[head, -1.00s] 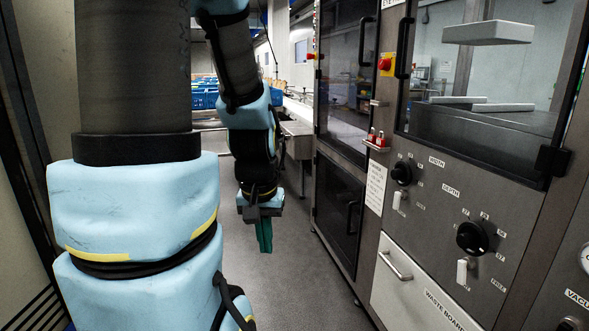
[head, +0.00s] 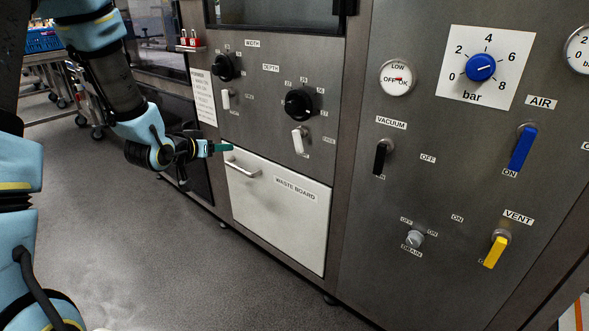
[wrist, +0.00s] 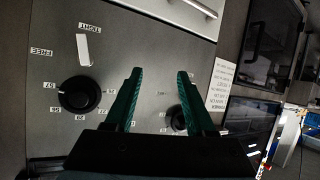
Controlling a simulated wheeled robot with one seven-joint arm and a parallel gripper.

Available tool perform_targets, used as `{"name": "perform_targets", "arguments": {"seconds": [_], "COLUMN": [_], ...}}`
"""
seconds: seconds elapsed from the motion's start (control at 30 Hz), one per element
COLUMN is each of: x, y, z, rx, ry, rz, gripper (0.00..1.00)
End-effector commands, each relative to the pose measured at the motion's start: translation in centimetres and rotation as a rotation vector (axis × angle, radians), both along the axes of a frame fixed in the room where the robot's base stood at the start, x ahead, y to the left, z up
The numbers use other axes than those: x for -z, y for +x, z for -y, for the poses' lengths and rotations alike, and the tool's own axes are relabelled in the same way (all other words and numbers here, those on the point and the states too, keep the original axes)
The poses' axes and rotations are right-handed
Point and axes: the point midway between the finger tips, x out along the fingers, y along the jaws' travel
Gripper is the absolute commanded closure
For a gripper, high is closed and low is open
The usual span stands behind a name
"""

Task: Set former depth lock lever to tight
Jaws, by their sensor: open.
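The former depth lock lever (head: 299,139) is a short white handle on the grey panel, below the black depth knob (head: 300,103). It hangs downward, with a small label beneath it and another to its right. In the wrist view the lever (wrist: 83,48) lies at upper left, its long axis running toward the TIGHT label (wrist: 90,23); the FREE label (wrist: 41,51) is to its side. My gripper (head: 224,147) is left of the lever in the head view, apart from it. In the wrist view its green fingers (wrist: 159,73) are spread and empty.
The width knob (head: 226,67) and its white lever (head: 226,99) are up and left of the depth controls. The waste board drawer (head: 290,228) with a protruding handle (head: 243,170) is just below. A black vacuum lever (head: 381,157) is to the right.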

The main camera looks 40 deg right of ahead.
Motion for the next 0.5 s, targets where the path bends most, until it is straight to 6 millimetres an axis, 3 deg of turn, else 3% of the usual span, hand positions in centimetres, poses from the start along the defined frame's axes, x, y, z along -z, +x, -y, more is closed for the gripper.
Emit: {"name": "perform_targets", "arguments": {"seconds": [0.03, 0.1, 0.2, 0.33, 0.5], "x": [2.9, 3.8, 4.5, 4.7, 4.3], "y": [-1.2, -2.8, -5.1, -6.9, -7.3], "z": [3.0, 6.2, 9.2, 11.0, 12.3], "rx": [0.073, 0.160, 0.253, 0.321, 0.342], "ry": [-0.078, -0.188, -0.317, -0.419, -0.453], "rz": [0.021, 0.045, 0.062, 0.066, 0.068], "gripper": [0.45, 0.45, 0.45, 0.45, 0.45]}}
